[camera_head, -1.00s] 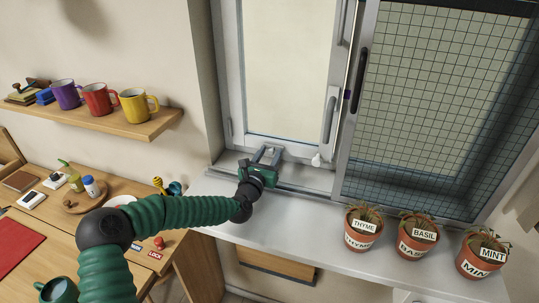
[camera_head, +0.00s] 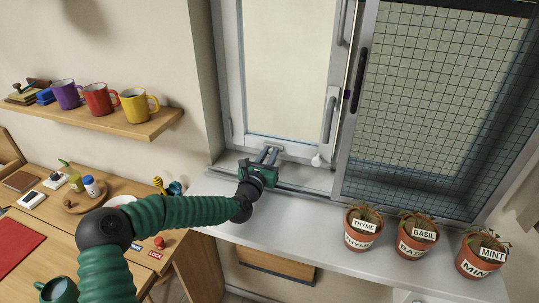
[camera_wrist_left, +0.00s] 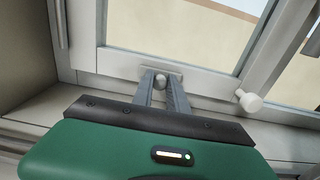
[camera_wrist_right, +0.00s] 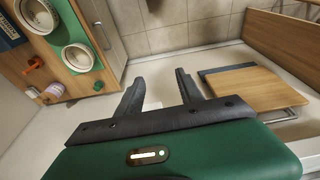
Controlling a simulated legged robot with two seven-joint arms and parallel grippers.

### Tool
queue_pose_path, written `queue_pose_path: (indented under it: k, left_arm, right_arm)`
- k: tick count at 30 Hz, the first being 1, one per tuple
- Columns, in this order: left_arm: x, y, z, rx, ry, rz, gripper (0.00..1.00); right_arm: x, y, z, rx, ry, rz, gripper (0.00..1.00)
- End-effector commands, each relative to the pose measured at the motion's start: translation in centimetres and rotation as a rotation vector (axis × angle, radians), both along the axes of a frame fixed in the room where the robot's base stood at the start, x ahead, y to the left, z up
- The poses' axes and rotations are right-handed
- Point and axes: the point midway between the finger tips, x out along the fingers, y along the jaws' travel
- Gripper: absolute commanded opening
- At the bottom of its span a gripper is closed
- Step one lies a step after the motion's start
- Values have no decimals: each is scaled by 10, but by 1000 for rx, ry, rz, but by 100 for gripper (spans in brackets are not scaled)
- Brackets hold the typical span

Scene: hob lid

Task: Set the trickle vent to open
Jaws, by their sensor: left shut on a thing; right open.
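The trickle vent's small light plate (camera_wrist_left: 174,71) is on the lower rail of the window frame, with a small round grey knob (camera_wrist_left: 160,82) on it. My left gripper (camera_head: 268,151) reaches over the sill to this rail. In the left wrist view, its two fingers (camera_wrist_left: 160,86) are closed in on the knob, one on each side. In the head view, the fingers largely hide the vent, and I cannot read its setting. My right gripper (camera_wrist_right: 157,80) is open and empty above the floor in the right wrist view; it does not show in the head view.
A white knob (camera_head: 317,160) sticks out to the right of the vent. Several potted herbs, including thyme (camera_head: 362,240), stand on the sill (camera_head: 290,214) to the right. A mesh screen (camera_head: 440,110) covers the right pane. A shelf with mugs (camera_head: 133,107) is at left.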

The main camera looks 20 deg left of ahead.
Motion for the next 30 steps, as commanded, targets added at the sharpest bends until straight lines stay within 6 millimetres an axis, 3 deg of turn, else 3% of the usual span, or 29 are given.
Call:
queue_pose_path:
  k: [20, 30]
  left_arm:
    - [0, 0, -1, 0, 2, 0, 0]
    - [2, 46, -2, -2, 0, 3, 0]
  right_arm:
    - [0, 0, 0, 0, 0, 0, 44]
    - [0, 0, -14, 0, 0, 0, 44]
